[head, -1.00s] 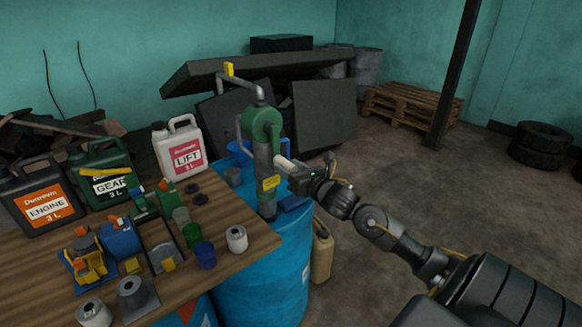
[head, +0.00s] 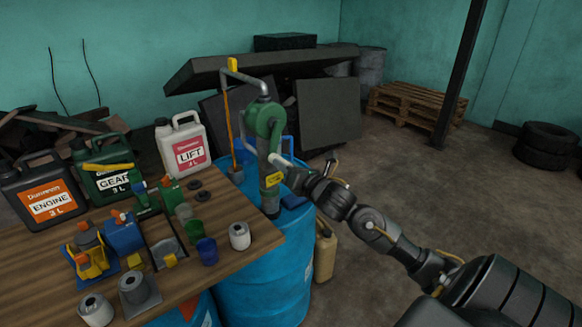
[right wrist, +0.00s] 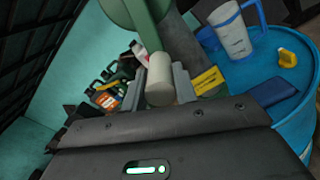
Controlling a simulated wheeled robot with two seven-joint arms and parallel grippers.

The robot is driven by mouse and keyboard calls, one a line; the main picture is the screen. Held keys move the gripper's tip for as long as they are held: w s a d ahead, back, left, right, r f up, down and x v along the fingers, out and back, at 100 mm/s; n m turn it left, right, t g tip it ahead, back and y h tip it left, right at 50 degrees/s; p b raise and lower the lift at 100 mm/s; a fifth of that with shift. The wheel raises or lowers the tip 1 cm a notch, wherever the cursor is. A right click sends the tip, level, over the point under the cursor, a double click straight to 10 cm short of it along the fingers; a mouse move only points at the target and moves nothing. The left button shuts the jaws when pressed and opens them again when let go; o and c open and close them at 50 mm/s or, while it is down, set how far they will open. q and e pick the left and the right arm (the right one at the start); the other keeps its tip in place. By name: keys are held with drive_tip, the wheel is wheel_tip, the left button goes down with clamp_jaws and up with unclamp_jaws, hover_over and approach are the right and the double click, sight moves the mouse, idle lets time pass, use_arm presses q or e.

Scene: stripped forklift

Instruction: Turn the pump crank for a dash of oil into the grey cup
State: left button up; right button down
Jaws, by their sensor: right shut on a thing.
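The green pump (head: 262,118) stands upright on the blue drum (head: 262,285). Its grey spout pipe (head: 245,76) reaches left to a yellow tip. The cup's contents cannot be made out. My right gripper (head: 285,161) is shut on the pale crank handle (right wrist: 159,82), which sits between its fingers in the right wrist view. The green crank arm (right wrist: 143,25) runs up from the handle there. My left gripper is out of view.
A tan canister (head: 325,255) stands beside the drum.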

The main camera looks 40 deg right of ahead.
drive_tip(key=c, duration=1.1)
unclamp_jaws()
drive_tip(key=shift+s, duration=0.25)
drive_tip(key=shift+s+a+b, duration=0.15)
drive_tip(key=shift+s+b, duration=1.85)
drive_tip(key=shift+s, duration=3.15)
